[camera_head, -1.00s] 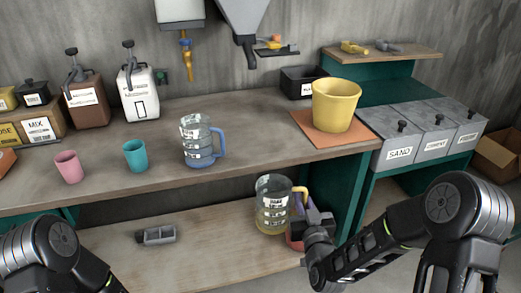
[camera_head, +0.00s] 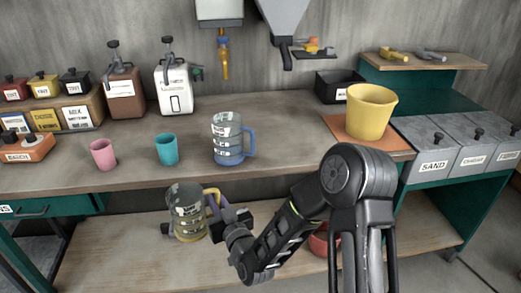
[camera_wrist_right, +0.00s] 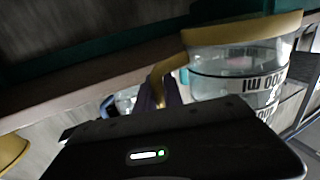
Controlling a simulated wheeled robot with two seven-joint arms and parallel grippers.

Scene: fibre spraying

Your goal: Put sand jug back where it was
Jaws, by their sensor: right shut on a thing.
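The clear jug with a yellow handle (camera_head: 187,213) is in front of or above the lower shelf, below the bench edge. It looks close to upright; whether it touches the shelf I cannot tell. My right gripper (camera_head: 217,212) is shut on its handle from the right side. In the right wrist view the jug (camera_wrist_right: 235,65) fills the upper right, with its label upside down and its yellow handle at the gripper. My left gripper is not in view.
A blue-handled jug (camera_head: 228,140), a teal cup (camera_head: 168,149) and a pink cup (camera_head: 104,155) stand on the bench (camera_head: 290,130). A yellow bucket (camera_head: 371,112) stands at right. A red bowl (camera_head: 320,243) sits on the lower shelf (camera_head: 120,255), partly hidden by my arm.

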